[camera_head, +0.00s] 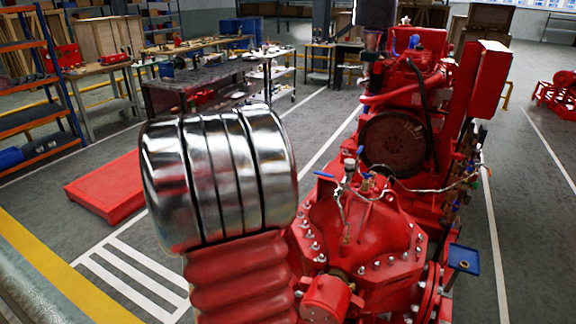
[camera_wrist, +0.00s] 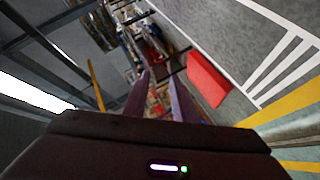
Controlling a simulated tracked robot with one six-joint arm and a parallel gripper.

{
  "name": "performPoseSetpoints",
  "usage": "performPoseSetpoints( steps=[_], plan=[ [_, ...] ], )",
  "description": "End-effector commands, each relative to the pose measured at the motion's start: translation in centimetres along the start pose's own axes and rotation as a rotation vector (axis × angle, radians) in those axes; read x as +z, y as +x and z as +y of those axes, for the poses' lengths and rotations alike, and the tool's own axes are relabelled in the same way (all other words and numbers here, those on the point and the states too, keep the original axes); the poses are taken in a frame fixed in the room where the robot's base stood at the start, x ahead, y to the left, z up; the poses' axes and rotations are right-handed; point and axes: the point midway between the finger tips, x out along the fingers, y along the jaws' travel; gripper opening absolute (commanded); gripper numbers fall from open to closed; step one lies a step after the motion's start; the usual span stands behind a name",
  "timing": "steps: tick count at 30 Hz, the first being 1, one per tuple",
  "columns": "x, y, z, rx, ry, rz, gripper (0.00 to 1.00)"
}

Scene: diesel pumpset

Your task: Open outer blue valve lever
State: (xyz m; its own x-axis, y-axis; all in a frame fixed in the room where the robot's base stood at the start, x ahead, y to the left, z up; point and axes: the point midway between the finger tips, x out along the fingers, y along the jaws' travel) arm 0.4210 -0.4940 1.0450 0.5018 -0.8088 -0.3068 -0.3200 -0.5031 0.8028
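A small blue valve lever (camera_head: 324,174) sticks out to the left at the top of the red pump casing (camera_head: 345,225) in the head view. More small blue parts (camera_head: 365,176) show just right of it, by thin tubing and a gauge-like fitting (camera_head: 350,165). I cannot tell for sure which one is the outer lever. My gripper (camera_wrist: 160,77) shows only in the wrist view. Its two fingers are apart, with nothing seen between them. It points toward the room, and no blue lever can be made out in the wrist view.
A large shiny ribbed cylinder (camera_head: 220,175) on red bellows (camera_head: 240,280) stands left of the casing. The red engine (camera_head: 410,110) is behind. A low red platform (camera_head: 105,187) lies on the floor at left, also in the wrist view (camera_wrist: 207,78). Workbenches (camera_head: 200,80) stand farther back.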

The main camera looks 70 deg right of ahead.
Motion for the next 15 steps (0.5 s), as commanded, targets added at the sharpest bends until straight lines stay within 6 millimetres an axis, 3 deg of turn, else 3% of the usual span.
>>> performPoseSetpoints(
  steps=[1, 6, 12, 15],
  plan=[
    [2.7, 1.3, 1.0, 0.047, -0.029, -0.04, 0.25],
    [10.8, 3.9, 4.7, 0.21, -0.155, -0.168, 0.25],
    [20.7, 4.5, 8.3, 0.369, -0.322, -0.353, 0.25],
    [24.3, 4.1, 9.5, 0.421, -0.389, -0.431, 0.25]
  ],
)
